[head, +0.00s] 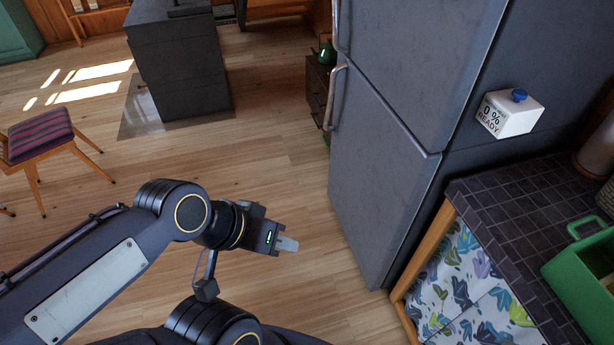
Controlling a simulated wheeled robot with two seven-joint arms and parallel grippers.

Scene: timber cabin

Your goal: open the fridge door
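The tall grey fridge (500,65) stands right of centre. Its upper door (420,60) and lower door (380,160) both look closed, with a dark seam between them. A metal handle (337,95) runs down the left edge of the lower door. Another handle (342,25) is on the upper door and is cut off by the top of the view. My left gripper (288,244) is over the floor, left of the fridge and apart from it, pointing right. Its pale fingertips overlap from this angle, so their opening is unclear. It touches no handle. My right gripper does not show.
A tiled counter (500,205) with a leaf-patterned curtain and a green crate (585,285) is at right. A white box (510,113) with a blue knob is by the fridge's side. A dark cabinet (180,70) and striped stool (40,135) are at left. Open wooden floor lies between.

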